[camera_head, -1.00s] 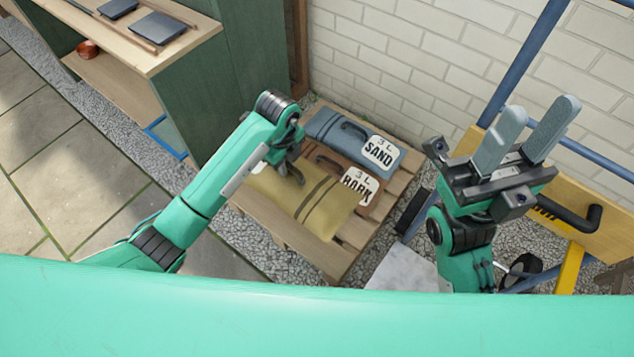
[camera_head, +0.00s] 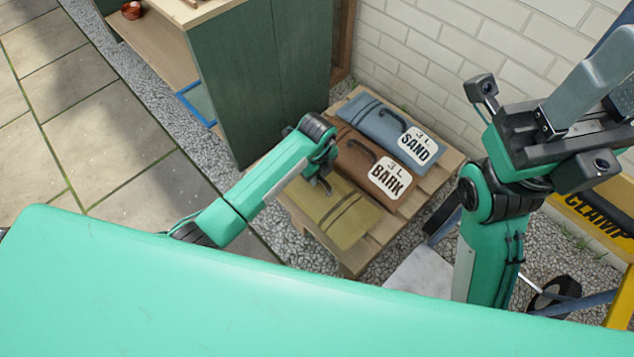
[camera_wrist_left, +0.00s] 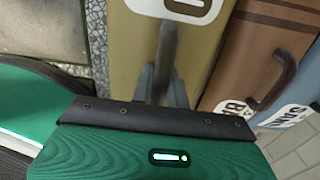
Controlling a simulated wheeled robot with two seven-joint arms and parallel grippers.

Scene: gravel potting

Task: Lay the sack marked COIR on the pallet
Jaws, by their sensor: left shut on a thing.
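The olive-yellow sack (camera_head: 348,217) is over the near left part of the wooden pallet (camera_head: 440,177), beside the brown BARK sack (camera_head: 370,165). Its marking cannot be read; part of a white label shows on it in the left wrist view (camera_wrist_left: 182,8). My left gripper (camera_head: 325,186) is shut on the olive sack at its upper side, seemingly at the handle. Whether the sack's underside touches the slats is hard to tell. My right gripper (camera_head: 598,98) is raised at the right, open and empty.
The blue-grey SAND sack (camera_head: 385,120) lies behind the BARK sack on the pallet. A green cabinet (camera_head: 260,75) stands at the left of the pallet, a white brick wall (camera_head: 430,50) behind. A yellow CLAMP board (camera_head: 595,212) is at the right. Gravel surrounds the pallet.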

